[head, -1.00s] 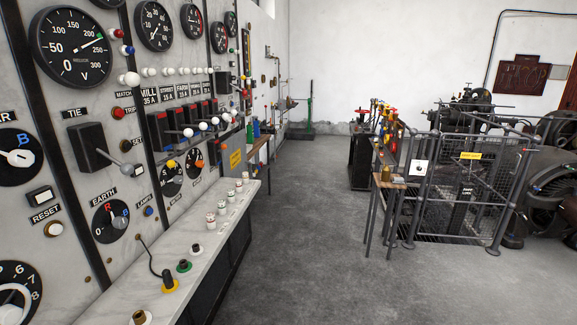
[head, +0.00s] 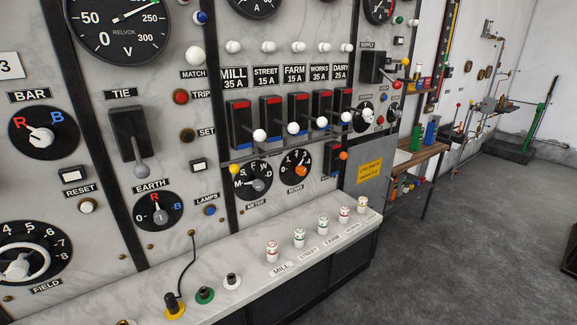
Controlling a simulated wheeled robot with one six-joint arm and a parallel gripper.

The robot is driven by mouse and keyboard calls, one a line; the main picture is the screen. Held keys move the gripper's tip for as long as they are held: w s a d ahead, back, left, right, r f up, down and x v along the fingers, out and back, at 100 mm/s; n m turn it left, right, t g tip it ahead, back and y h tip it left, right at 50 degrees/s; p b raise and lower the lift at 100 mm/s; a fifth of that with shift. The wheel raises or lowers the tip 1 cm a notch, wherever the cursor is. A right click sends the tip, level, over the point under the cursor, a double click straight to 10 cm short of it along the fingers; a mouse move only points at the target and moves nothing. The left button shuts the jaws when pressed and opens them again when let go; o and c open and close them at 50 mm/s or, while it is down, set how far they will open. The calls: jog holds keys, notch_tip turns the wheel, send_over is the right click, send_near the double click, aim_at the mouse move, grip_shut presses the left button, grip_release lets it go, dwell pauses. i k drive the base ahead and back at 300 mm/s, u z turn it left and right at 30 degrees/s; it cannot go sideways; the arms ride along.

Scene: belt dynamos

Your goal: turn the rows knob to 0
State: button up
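The rows knob (head: 300,170) is an orange knob on a small black round dial, low on the marble switch panel in the head view. A small label (head: 295,189) under it appears to read ROWS. My gripper is not in view, and nothing covers the rows knob.
A marble ledge (head: 225,296) with several small white plugs juts out below the dials. Above the knob, switch levers with white balls (head: 293,128) stick out. A wooden bench (head: 418,155) with bottles stands beyond the panel.

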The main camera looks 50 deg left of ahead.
aim_at(301, 171)
jog(key=u, duration=0.85)
jog(key=i, duration=1.05)
jog(key=u, duration=1.4)
jog(key=i, duration=0.45)
jog(key=u, duration=0.3)
